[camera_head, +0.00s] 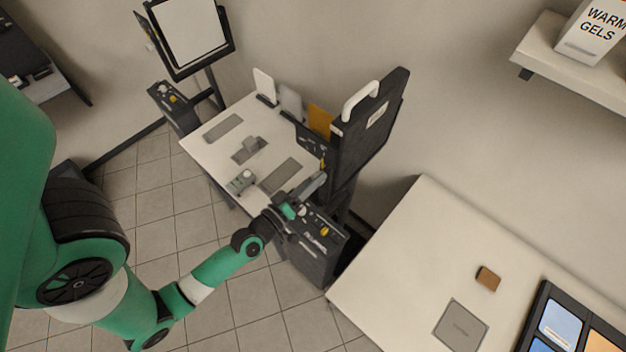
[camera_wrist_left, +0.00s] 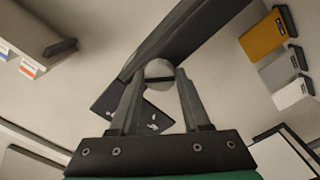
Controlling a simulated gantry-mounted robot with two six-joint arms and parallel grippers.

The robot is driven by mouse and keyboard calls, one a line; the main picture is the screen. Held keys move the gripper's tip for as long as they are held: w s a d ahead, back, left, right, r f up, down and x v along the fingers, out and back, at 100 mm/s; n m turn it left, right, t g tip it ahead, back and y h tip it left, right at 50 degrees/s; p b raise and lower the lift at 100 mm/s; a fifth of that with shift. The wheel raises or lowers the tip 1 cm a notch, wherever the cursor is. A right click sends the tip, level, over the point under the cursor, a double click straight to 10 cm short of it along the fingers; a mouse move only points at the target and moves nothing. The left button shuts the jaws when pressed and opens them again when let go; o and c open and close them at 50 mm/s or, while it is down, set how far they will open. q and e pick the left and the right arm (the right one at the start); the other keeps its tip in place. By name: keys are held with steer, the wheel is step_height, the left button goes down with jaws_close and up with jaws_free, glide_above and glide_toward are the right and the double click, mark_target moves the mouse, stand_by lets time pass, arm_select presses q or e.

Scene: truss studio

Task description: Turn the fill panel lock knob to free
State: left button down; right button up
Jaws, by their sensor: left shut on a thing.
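The lock knob (camera_wrist_left: 159,69) is a round grey disc with a dark slot across its face, seen in the left wrist view. The slot looks close to level in that view. My left gripper (camera_wrist_left: 159,80) has its fingers on either side of the knob and is shut on it. A dark plate with small white marks (camera_wrist_left: 153,123) shows between the fingers. In the head view my left gripper (camera_head: 317,185) is at the lower edge of a dark upright panel (camera_head: 362,140) with a white handle; the knob cannot be made out there. My right gripper is out of view.
A white worktop (camera_head: 213,155) with grey fittings lies left of the gripper. A dark box with yellow parts (camera_head: 318,243) stands close beneath my wrist. A second pale table (camera_head: 400,260) is at the right. Grey and orange cards (camera_head: 319,121) stand behind the worktop.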

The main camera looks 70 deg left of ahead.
arm_select(q)
steer(key=shift+c, duration=2)
jaws_free()
steer(key=v, duration=1.1)
steer(key=shift+s+d, duration=0.15)
steer(key=shift+s, duration=0.15)
